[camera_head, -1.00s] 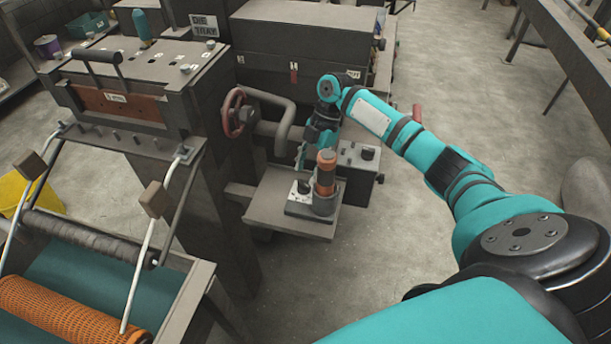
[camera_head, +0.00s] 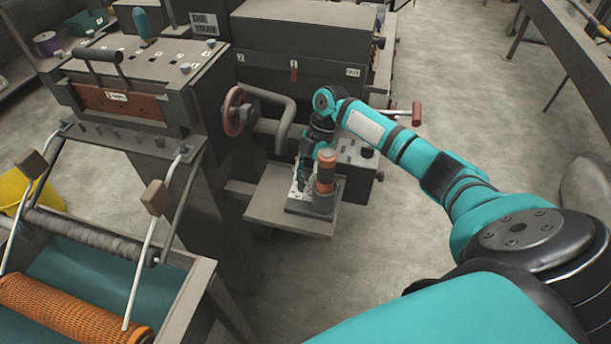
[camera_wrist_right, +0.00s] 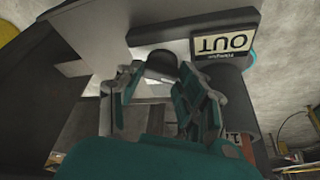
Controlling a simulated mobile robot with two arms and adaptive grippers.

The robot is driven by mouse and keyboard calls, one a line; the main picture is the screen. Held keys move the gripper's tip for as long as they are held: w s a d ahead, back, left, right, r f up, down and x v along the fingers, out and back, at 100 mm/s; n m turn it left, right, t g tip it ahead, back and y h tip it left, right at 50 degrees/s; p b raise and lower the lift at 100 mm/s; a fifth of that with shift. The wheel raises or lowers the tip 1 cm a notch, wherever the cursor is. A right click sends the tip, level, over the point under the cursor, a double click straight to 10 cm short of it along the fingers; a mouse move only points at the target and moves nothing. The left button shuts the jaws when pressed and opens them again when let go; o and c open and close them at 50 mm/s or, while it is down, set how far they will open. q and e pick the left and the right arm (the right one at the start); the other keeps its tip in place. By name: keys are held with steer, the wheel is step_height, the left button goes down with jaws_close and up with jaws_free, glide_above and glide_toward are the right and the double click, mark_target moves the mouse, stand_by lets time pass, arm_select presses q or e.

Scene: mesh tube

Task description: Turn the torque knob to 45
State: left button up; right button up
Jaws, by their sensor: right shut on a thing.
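The dark torque knob (camera_wrist_right: 163,64) shows in the wrist view between the fingertips of my right gripper (camera_wrist_right: 163,82). The gripper is shut on it, one teal finger on each side. The pale plate (camera_wrist_right: 150,90) under the knob is partly covered by the fingers. In the head view my right gripper (camera_head: 301,182) points down at the small control unit (camera_head: 298,205) on the grey shelf, and hides the knob there. The knob's pointer and scale numbers cannot be read. My left gripper is not in view.
An orange and black cylinder (camera_head: 325,172) stands close beside the gripper on the shelf (camera_head: 262,208). A dark box with a knob (camera_head: 366,152) is behind it. A red handwheel (camera_head: 234,112) and curved pipe are to the left. The floor in front is clear.

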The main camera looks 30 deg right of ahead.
steer(key=shift+s+r+m+t+p, duration=0.1)
steer(key=shift+r+m+t+p, duration=0.2)
steer(key=shift+m+p, duration=0.65)
steer(key=shift+f+m+t+p, duration=0.15)
steer(key=shift+m+t+p, duration=0.15)
steer(key=shift+m+p, duration=0.2)
steer(key=shift+f, duration=0.1)
steer(key=o, duration=0.9)
